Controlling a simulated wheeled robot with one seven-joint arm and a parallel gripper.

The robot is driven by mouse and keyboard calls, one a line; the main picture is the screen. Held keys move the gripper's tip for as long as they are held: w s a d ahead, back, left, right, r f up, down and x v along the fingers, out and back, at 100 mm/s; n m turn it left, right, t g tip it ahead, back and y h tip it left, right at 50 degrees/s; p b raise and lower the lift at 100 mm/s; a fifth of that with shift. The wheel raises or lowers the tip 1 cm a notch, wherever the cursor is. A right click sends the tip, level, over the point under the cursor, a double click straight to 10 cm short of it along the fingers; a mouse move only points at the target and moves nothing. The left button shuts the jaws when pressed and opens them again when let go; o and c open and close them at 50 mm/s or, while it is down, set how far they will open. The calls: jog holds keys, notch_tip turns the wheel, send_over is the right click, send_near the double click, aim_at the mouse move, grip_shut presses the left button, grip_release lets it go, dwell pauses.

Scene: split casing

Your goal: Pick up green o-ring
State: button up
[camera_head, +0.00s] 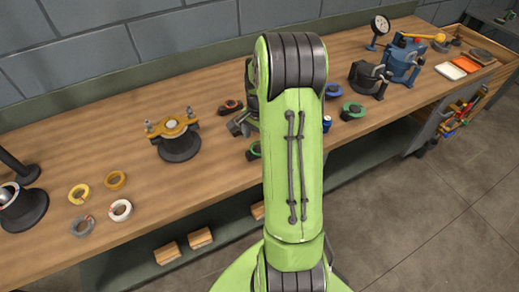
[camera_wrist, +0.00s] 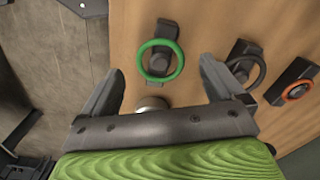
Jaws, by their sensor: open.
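A green o-ring (camera_wrist: 177,69) shows in the wrist view, lying on a dark holder (camera_wrist: 166,30) on the wooden bench. My gripper (camera_wrist: 162,68) is open and empty. Its two fingers stand wide apart on either side of the ring in that view; I cannot tell the height between them. In the head view a green ring (camera_head: 251,153) left of my arm is partly hidden by it and seems to be the same one. Another green ring (camera_head: 352,108) lies on a dark base to the right of my arm.
A dark ring (camera_wrist: 256,74) and an orange ring (camera_wrist: 297,90) sit on holders nearby. A silver round top (camera_wrist: 152,103) shows between my fingers. The bench's front edge is close. A yellow-topped casing (camera_head: 178,140) and several loose rings stand left; a blue vise (camera_head: 403,62) stands right.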

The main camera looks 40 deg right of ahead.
jog(key=shift+f, duration=0.85)
jog(key=shift+f, duration=0.3)
jog(key=c, duration=1.1)
